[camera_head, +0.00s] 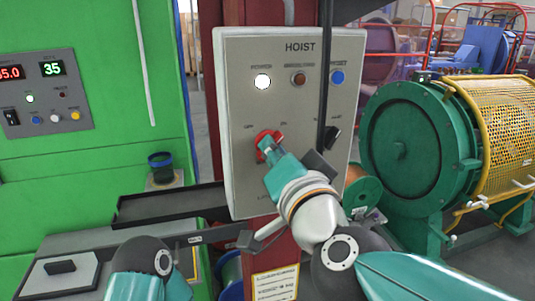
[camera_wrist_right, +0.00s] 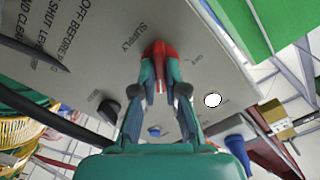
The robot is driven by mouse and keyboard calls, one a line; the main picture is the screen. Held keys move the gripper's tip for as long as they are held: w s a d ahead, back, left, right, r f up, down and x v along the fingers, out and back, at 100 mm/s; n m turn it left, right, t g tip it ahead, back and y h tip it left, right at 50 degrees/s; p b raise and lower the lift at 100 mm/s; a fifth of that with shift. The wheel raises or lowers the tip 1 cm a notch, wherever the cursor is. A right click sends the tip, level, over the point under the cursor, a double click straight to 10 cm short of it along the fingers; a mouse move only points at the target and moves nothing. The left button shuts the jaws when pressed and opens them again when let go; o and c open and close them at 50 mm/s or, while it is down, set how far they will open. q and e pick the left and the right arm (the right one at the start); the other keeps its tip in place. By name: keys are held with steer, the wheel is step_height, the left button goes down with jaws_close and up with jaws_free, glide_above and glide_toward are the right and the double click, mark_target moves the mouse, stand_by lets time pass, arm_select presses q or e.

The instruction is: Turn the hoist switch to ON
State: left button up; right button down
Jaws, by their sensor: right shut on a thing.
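The grey HOIST panel (camera_head: 240,115) faces me in the head view, with a lit white POWER lamp (camera_head: 262,81). Its red switch (camera_head: 263,136) is at the lower left of the panel, partly hidden by my right gripper (camera_head: 268,147). In the right wrist view my right gripper (camera_wrist_right: 160,68) is shut on the red switch handle (camera_wrist_right: 158,48), with a finger on each side. Small labels flank the switch, but I cannot tell which one it points to. My left gripper is not in view; only part of my left arm shows at the bottom left.
A black selector knob (camera_head: 331,135) and a blue RESET button (camera_head: 337,77) are right of the switch. A dark cable (camera_head: 325,75) hangs across the panel. A black tray (camera_head: 165,206) lies at left; a green drum machine (camera_head: 405,140) stands at right.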

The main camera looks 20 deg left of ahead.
steer(key=shift+s+a+f, duration=0.1)
steer(key=shift+f, duration=0.3)
steer(key=c, duration=1.2)
jaws_free()
steer(key=shift+r, duration=0.2)
steer(key=shift+r, duration=0.1)
steer(key=v, duration=1.2)
